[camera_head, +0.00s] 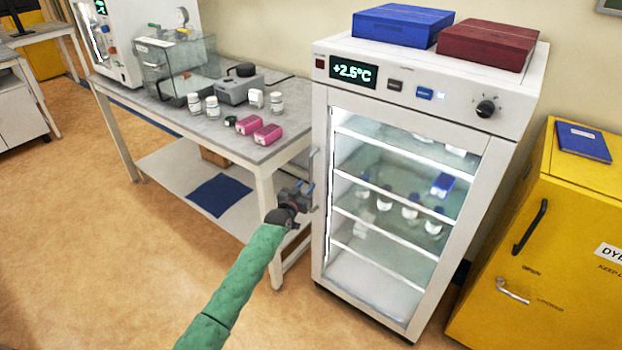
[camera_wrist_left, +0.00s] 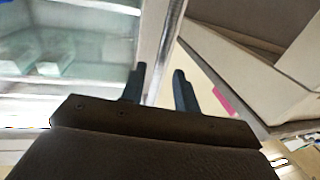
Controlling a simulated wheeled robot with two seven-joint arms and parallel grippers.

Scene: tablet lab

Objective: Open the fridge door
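The fridge (camera_head: 430,60) is a white cabinet with a glass-fronted door (camera_head: 322,240), and the door looks shut. A thin vertical handle (camera_head: 312,166) is on the door's left edge. My left gripper (camera_head: 308,190) is at the lower part of this handle. In the left wrist view my left gripper (camera_wrist_left: 160,78) has its two dark fingers apart. A grey bar (camera_wrist_left: 168,45), which looks like the handle, runs between the fingertips with gaps visible beside it. I cannot tell whether a finger touches it. My right gripper is not in view.
A grey table (camera_head: 220,128) with bottles and pink boxes stands close left of the fridge. A yellow cabinet (camera_head: 560,270) stands at its right. Blue (camera_head: 400,24) and dark red (camera_head: 488,42) boxes lie on top. The floor in front (camera_head: 110,240) is clear.

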